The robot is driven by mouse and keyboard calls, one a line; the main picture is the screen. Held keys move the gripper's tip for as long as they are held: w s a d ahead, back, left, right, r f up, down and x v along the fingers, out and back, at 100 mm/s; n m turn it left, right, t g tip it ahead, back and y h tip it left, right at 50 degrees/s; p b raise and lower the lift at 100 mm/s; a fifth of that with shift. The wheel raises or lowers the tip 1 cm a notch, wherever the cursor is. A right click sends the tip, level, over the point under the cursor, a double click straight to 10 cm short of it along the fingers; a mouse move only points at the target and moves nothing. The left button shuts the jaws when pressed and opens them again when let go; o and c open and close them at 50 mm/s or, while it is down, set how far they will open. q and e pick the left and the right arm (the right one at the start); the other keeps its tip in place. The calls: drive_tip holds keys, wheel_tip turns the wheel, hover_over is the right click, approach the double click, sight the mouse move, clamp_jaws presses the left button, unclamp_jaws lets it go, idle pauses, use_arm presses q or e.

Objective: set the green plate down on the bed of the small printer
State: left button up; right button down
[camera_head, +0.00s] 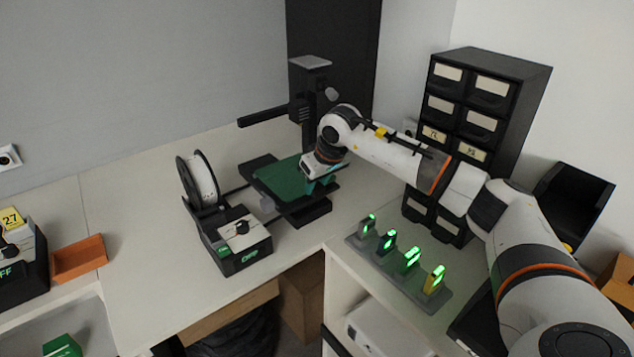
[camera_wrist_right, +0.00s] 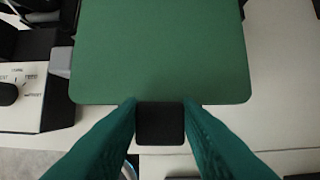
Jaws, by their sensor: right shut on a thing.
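The green plate (camera_head: 284,181) is at the small printer (camera_head: 303,130), over its dark bed (camera_head: 302,213). My right gripper (camera_head: 322,175) is at the plate's right side, shut on it. In the right wrist view the plate (camera_wrist_right: 160,45) extends away from my gripper (camera_wrist_right: 160,122), whose teal fingers lie either side of a dark tab at the plate's near edge. The plate looks roughly level. I cannot tell whether it touches the bed or is slightly above it. My left gripper is not in view.
A filament spool (camera_head: 202,180) and a control box (camera_head: 238,243) stand left of the printer. A rack with several green-lit items (camera_head: 400,262) and a drawer cabinet (camera_head: 474,110) stand to the right. An orange bin (camera_head: 79,259) is at left. The table between is clear.

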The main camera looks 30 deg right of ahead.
drive_tip(key=shift+f, duration=0.2)
drive_tip(key=shift+f+b, duration=0.9)
drive_tip(key=shift+f, duration=0.1)
drive_tip(key=c, duration=1)
unclamp_jaws()
drive_tip(key=shift+o, duration=0.2)
drive_tip(key=shift+r, duration=0.1)
drive_tip(key=shift+r+p, duration=1.1)
drive_tip(key=shift+r, duration=0.45)
